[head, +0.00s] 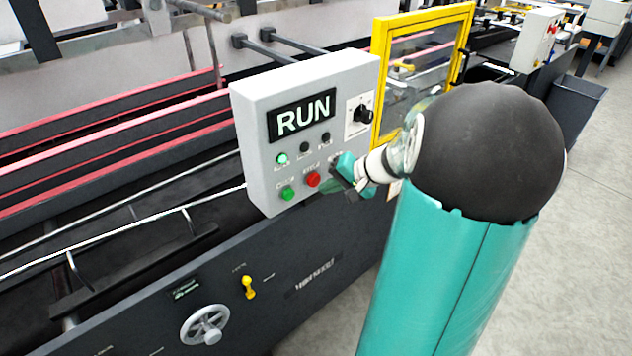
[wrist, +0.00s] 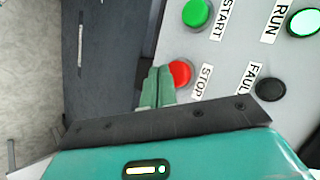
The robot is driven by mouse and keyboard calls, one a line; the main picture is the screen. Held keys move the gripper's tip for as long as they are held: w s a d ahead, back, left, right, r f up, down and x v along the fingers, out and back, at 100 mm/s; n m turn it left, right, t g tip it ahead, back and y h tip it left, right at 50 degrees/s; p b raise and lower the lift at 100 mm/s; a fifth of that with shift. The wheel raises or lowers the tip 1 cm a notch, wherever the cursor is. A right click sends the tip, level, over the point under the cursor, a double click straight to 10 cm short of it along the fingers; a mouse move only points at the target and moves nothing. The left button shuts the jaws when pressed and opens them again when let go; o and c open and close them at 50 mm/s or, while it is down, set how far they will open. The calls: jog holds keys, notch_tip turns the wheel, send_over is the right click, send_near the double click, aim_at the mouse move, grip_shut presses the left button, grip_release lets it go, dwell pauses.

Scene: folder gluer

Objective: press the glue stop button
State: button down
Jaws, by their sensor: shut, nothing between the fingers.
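The red button (head: 313,179) sits low on the grey control box (head: 250,165). In the wrist view the red button (wrist: 181,73) has a STOP label beside it, and its edge is partly hidden by my fingertips. No label reading "glue" is legible. My gripper (head: 347,177) is shut and empty, at the lower right of the box front. In the wrist view its green fingertips (wrist: 160,75) overlap the button's left edge; I cannot tell whether they touch it. The green START button (wrist: 196,13) is next to the red one.
The box display (head: 303,115) reads RUN, and a green lamp (head: 282,158) is lit. A black rotary knob (head: 362,114) is at the upper right. A yellow-framed guard (head: 379,75) stands behind the box. Below are a yellow lever (head: 248,287) and a handwheel (head: 205,324).

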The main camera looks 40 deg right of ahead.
dwell(0.8)
jog(key=shift+w, duration=0.4)
jog(key=shift+w, duration=0.5)
dwell(0.5)
jog(key=shift+s, duration=0.15)
dwell(0.3)
jog(key=shift+s, duration=0.75)
jog(key=shift+s, duration=0.1)
jog(key=s, duration=0.5)
jog(key=shift+d, duration=0.1)
jog(key=shift+w, duration=0.1)
dwell(0.6)
